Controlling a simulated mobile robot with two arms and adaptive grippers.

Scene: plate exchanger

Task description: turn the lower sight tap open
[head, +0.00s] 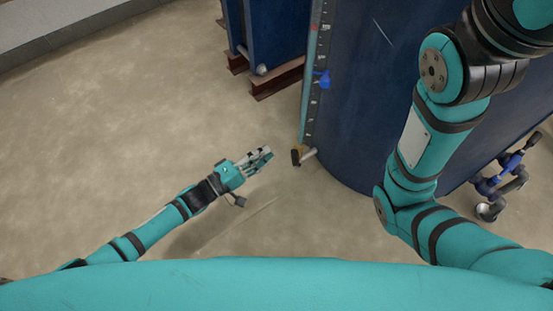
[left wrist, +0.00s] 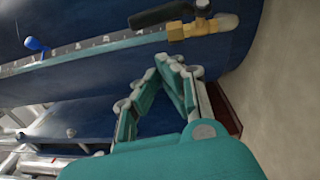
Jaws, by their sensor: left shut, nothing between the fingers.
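The lower sight tap (head: 297,156) is at the bottom end of the scale strip on the big blue vessel. In the left wrist view it has a brass body (left wrist: 197,28) and a black lever (left wrist: 163,14) lying roughly along the strip. My left gripper (head: 267,152) is a short way left of the tap in the head view, apart from it. In the left wrist view its fingertips (left wrist: 168,62) meet, empty, below the brass body in the picture. My right gripper is out of view; only my right arm shows.
The blue vessel (head: 365,120) carries the scale strip (head: 311,100) and a blue-handled tap (head: 322,79) higher up. A second blue unit on a brown base (head: 277,78) stands behind. Pipes with blue valves (head: 490,184) are at the right. The floor around my left arm is clear.

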